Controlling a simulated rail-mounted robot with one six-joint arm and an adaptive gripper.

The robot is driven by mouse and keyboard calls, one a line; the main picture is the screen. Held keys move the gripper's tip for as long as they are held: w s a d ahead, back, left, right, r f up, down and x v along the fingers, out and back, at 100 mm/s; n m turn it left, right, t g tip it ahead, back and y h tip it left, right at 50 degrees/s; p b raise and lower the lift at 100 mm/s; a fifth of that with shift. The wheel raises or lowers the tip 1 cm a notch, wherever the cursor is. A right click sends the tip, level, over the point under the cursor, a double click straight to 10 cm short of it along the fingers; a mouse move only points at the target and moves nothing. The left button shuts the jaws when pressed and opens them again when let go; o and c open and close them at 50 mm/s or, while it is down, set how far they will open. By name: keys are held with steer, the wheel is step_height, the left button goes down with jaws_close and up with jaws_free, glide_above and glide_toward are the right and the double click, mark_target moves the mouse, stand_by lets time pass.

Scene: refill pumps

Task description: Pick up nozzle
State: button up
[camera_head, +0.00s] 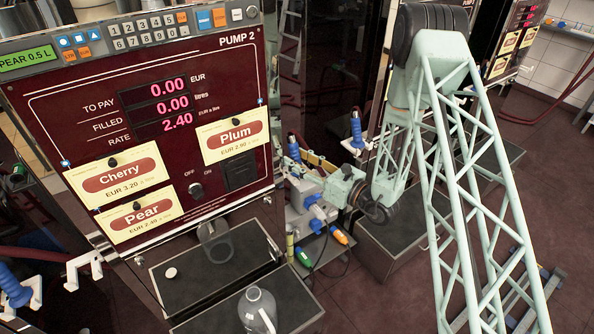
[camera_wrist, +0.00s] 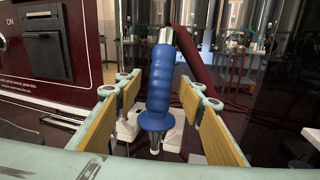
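A nozzle with a ribbed blue handle (camera_wrist: 160,85) stands roughly upright in a white holder (camera_wrist: 172,132) beside Pump 2. It also shows in the head view (camera_head: 293,148), partly hidden by my gripper. My gripper (camera_wrist: 160,97) is open, its two yellow-padded fingers on either side of the handle. In the wrist view, gaps show between the pads and the handle, though depth is hard to judge. In the head view, my gripper (camera_head: 306,162) reaches left from my wrist towards this nozzle. A red hose runs behind it.
Pump 2's panel (camera_head: 240,75) stands close on the left. Another blue nozzle (camera_head: 356,130) hangs right of my gripper, and one (camera_head: 14,287) at far left. Dark reflective panels stand behind.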

mark_target(297, 150)
steer(key=shift+w+a, duration=0.25)
steer(key=shift+w, duration=0.05)
steer(key=shift+c, duration=0.7)
steer(key=c, duration=0.9)
steer(key=shift+r, duration=0.2)
steer(key=shift+r+p, duration=0.55)
steer(key=shift+r, duration=1.05)
steer(key=s+d, duration=0.2)
steer(key=s, duration=0.3)
steer(key=s+d+r+p, duration=0.1)
steer(key=s+d, duration=0.1)
steer(key=s, duration=0.2)
steer(key=s+d+p, duration=0.1)
steer(key=s+d, duration=0.1)
steer(key=s, duration=0.3)
steer(key=shift+s+d+r, duration=0.25)
steer(key=shift+s, duration=0.1)
